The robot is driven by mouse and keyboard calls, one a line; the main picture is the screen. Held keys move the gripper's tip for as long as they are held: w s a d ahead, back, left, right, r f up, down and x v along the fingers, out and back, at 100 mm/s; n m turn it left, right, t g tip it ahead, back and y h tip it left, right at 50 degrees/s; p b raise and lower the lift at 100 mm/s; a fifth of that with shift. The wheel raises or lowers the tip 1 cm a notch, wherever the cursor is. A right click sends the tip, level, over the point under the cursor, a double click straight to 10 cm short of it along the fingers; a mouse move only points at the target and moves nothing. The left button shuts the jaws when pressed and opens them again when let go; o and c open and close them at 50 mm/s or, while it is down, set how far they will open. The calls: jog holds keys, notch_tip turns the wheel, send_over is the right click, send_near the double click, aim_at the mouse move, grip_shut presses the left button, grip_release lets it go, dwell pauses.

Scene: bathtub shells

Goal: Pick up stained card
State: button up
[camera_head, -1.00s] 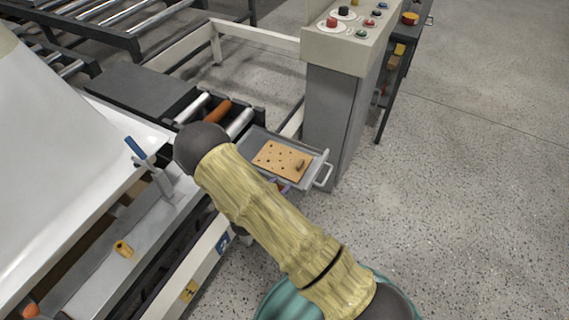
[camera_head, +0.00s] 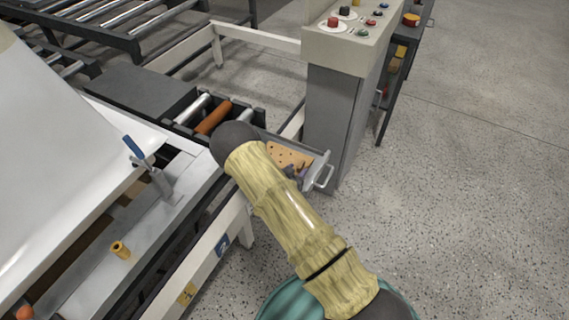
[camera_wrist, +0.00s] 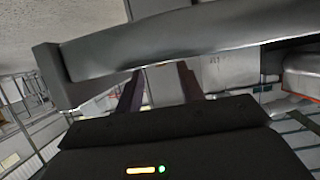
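The stained card is an orange-tan sheet with dark spots (camera_head: 284,154). It lies in a shallow grey tray (camera_head: 323,160) in the head view, partly hidden behind my arm. My gripper is mostly hidden there; a small dark part of it shows at the card's near edge. In the wrist view two dark fingers of my gripper (camera_wrist: 158,88) stand apart, with a grey surface visible between them. Their tips pass behind a thick grey bar (camera_wrist: 190,35), which is very close to the camera. I cannot make out the card in the wrist view.
The tray has a handle (camera_head: 321,178) on its right end. A grey control cabinet (camera_head: 340,110) with coloured buttons stands just behind it. Rollers (camera_head: 212,116) and a machine bed with a blue-handled clamp (camera_head: 150,166) lie to the left. The floor on the right is open.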

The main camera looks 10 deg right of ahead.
aim_at(300, 166)
jog(key=shift+w, duration=0.15)
jog(key=b+x, duration=0.1)
jog(key=x, duration=0.4)
jog(key=shift+w+f, duration=0.1)
jog(key=shift+c, duration=0.5)
grip_shut()
